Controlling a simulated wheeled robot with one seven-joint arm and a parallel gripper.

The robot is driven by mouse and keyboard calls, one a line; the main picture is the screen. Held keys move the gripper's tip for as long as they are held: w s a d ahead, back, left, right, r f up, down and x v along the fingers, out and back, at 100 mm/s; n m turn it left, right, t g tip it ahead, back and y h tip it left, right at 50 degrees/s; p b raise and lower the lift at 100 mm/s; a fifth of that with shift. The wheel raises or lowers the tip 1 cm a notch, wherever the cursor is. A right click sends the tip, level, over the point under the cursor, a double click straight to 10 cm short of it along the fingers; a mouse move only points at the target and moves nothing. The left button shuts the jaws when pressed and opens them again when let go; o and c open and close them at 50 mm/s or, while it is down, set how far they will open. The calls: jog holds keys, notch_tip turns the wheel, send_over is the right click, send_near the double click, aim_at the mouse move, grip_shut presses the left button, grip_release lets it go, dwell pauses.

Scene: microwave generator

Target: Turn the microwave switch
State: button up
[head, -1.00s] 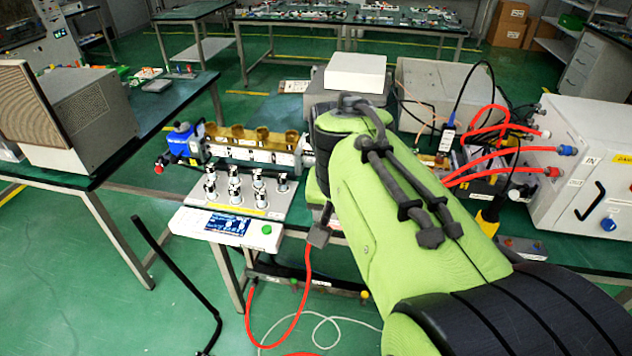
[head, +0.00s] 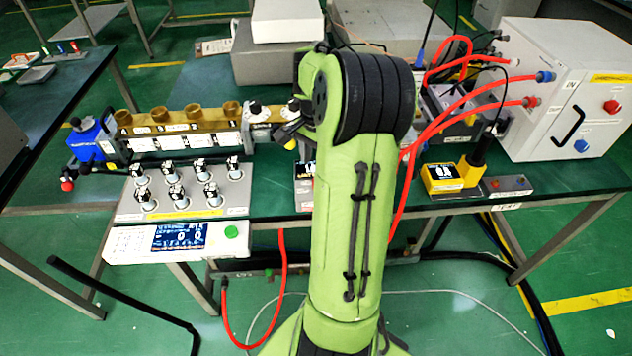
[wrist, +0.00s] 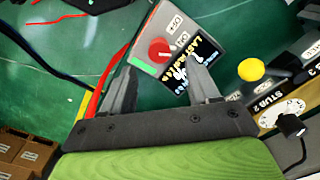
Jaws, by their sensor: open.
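In the wrist view, a grey switch box with a red rotary knob (wrist: 160,52) lies ahead of my gripper. Labels surround the knob, and a small lit display (wrist: 192,68) is beside it. My gripper (wrist: 158,80) is open and empty, its two grey fingers apart. In the picture, the knob lies between and beyond the fingertips; contact does not show. In the head view, part of a small box with a lit display (head: 305,171) shows left of my green arm. The red knob is hidden there, and my gripper is mostly hidden behind the arm.
The brass-topped waveguide with stub tuners (head: 190,120) runs left of my arm; a yellow knob (wrist: 251,70) shows near my right finger. A plate of several silver connectors (head: 185,188) and a white display unit (head: 175,241) sit in front. Red hoses (head: 440,115) lead to a white cabinet (head: 560,90).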

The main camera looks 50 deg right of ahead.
aim_at(304, 174)
notch_tip(304, 174, down, 6)
jog(key=shift+f+b, duration=0.15)
jog(key=shift+b, duration=0.7)
jog(key=c, duration=1)
jog(key=shift+c, duration=0.2)
